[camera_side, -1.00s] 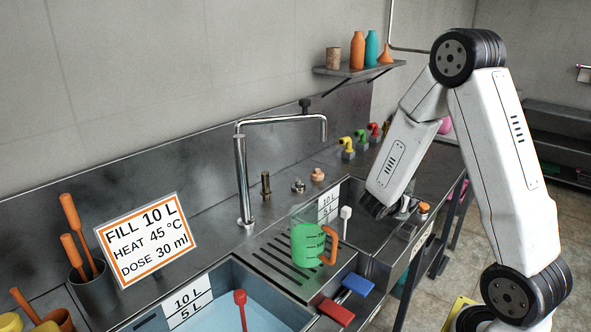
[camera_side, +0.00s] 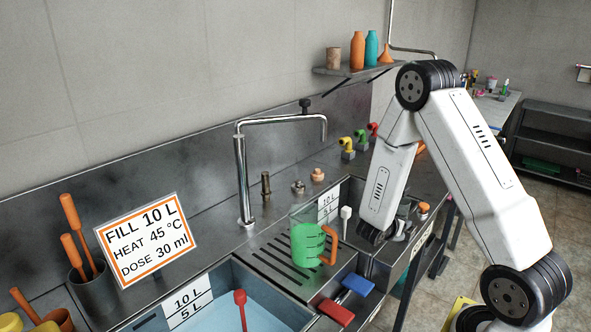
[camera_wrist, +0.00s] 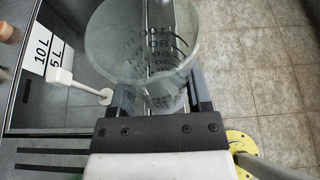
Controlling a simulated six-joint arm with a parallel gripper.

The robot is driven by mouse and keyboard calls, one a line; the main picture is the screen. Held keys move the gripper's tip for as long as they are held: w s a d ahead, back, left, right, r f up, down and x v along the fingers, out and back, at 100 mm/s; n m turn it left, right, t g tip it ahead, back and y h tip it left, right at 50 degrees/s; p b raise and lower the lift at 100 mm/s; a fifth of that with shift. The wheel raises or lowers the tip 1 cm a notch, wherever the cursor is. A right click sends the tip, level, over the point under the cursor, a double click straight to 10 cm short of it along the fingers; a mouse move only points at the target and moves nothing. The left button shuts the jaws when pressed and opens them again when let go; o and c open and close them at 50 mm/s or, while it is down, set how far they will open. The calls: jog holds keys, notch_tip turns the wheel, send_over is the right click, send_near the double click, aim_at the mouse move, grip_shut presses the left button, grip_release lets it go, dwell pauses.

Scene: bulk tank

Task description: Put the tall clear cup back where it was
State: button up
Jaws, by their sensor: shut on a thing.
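The tall clear cup (camera_wrist: 112,46) shows in the wrist view, see-through with dark printed marks. My gripper (camera_wrist: 162,95) is shut on it, one finger on each side. The cup is over the sink's front edge, with the floor to its right. In the side view, the end of my arm is low over the far basin, and the cup there is mostly hidden or too unclear to make out.
A clear jug of green liquid (camera_side: 307,243) with an orange handle stands on the drainboard (camera_side: 268,262). A white-handled stirrer (camera_wrist: 62,77) leans in the far basin. Red (camera_side: 335,312) and blue (camera_side: 357,284) pads lie at the front edge. A tall faucet (camera_side: 242,180) stands behind.

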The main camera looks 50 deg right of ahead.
aim_at(395, 238)
jog(key=shift+f, duration=1.25)
jog(key=shift+f, duration=0.1)
jog(key=shift+f, duration=1.65)
jog(key=shift+f, duration=0.15)
jog(key=o, duration=1.3)
jog(key=shift+r, duration=0.2)
jog(key=v, duration=1.2)
